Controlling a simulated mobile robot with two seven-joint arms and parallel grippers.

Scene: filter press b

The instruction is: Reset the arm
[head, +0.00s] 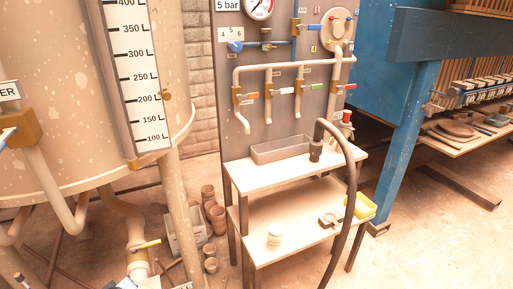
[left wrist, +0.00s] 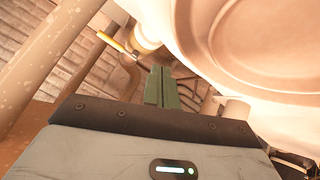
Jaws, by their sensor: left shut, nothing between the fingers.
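My left gripper (left wrist: 160,88) shows in the left wrist view, its two green fingers together with nothing between them. It is under the pale rounded underside of a tank (left wrist: 250,50). A pipe valve with a yellow handle (left wrist: 112,42) is beyond the fingers, up and to the left; I see no contact with it. In the head view I cannot clearly make out my left gripper. My right gripper is in neither view.
The head view shows the large tank (head: 50,90) with its level scale (head: 137,80) and a yellow-handled drain valve (head: 145,246). A two-tier bench (head: 290,172), a black hose (head: 350,190) and a blue press frame (head: 412,130) stand to the right. Pots (head: 210,215) crowd the floor.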

